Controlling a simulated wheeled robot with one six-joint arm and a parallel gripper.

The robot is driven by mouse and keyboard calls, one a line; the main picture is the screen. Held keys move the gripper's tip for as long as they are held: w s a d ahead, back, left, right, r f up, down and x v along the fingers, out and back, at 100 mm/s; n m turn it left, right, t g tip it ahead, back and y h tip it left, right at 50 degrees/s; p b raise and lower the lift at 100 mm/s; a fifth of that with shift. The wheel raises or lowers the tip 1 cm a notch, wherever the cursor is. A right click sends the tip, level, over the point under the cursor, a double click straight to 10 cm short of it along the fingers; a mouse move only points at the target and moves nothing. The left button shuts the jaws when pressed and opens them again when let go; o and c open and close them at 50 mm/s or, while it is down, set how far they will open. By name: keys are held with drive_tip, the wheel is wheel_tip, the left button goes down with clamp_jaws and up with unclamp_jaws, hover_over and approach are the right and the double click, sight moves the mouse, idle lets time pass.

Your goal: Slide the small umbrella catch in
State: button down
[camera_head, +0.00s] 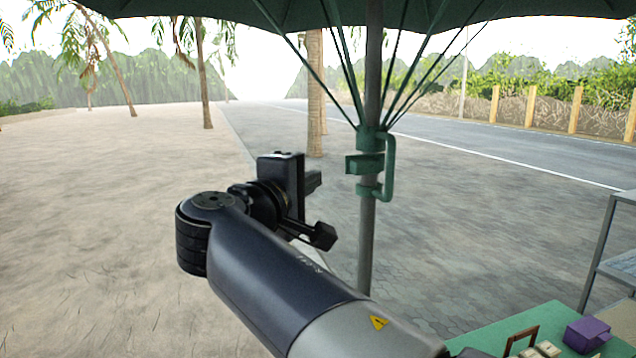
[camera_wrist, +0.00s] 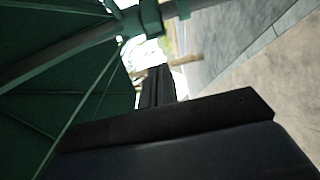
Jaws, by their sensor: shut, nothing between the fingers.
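The green umbrella catch (camera_head: 365,164) is a small block that sticks out to the left from the green collar on the grey pole (camera_head: 367,240). A green looped handle (camera_head: 391,165) is on the collar's right side. My gripper (camera_head: 314,182) is shut and empty, to the left of the catch and slightly lower, with a visible gap between them. In the wrist view the shut fingers (camera_wrist: 158,86) point up toward the green collar and catch (camera_wrist: 150,18), which lie beyond the tips. The depth between fingertips and catch is hard to judge.
The green canopy (camera_head: 290,12) and its thin ribs (camera_head: 325,75) spread above the collar. A green table (camera_head: 490,335) at the lower right holds a purple box (camera_head: 587,334) and small items. A grey metal rack (camera_head: 605,235) stands at the right edge. Open paving lies behind.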

drive_tip(key=b+v, duration=0.1)
drive_tip(key=v, duration=0.4)
drive_tip(key=shift+s+a, duration=0.2)
drive_tip(key=shift+s, duration=0.05)
drive_tip(key=shift+w, duration=0.15)
